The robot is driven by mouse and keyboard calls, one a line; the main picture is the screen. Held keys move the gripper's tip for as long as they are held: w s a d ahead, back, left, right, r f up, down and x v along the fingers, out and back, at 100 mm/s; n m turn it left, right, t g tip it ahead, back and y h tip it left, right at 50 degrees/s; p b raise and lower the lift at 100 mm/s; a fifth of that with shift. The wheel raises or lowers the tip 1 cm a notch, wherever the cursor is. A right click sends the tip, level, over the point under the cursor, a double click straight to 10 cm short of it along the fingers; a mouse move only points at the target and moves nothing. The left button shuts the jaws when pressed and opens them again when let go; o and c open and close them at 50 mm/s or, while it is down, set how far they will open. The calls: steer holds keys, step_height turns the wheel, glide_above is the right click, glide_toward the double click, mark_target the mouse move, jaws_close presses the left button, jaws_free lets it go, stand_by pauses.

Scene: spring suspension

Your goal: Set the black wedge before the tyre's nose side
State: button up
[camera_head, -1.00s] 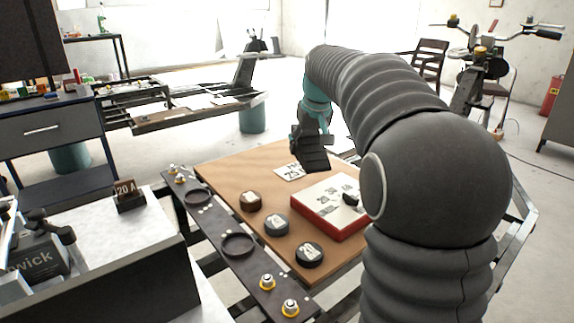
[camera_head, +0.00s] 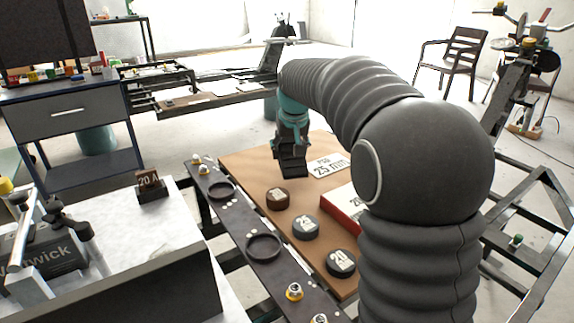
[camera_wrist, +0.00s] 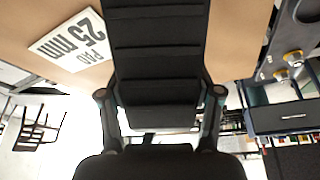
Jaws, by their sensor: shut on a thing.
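My gripper (camera_head: 289,143) points down over the brown board. It also shows in the wrist view (camera_wrist: 160,105), where its two fingers stand on either side of a black ridged block, the black wedge (camera_wrist: 155,45). The gripper is shut on the wedge. In the head view the wedge (camera_head: 293,165) hangs below the gripper, over the board's far left part; I cannot tell whether it touches the board. I cannot make out a tyre in either view.
The brown board (camera_head: 245,165) carries round pads (camera_head: 306,227), a white "25 mm" card (camera_head: 330,167) and a red-edged box (camera_head: 342,207) partly behind my arm. A dark rail (camera_head: 232,215) with rings runs along its left edge. A white bench (camera_head: 160,225) stands left.

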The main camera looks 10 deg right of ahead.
steer(key=shift+w+a+f, duration=0.1)
steer(key=shift+a+f, duration=0.15)
steer(key=shift+a, duration=0.15)
steer(key=shift+f, duration=1.95)
steer(key=o, duration=1.7)
steer(key=shift+f, duration=0.15)
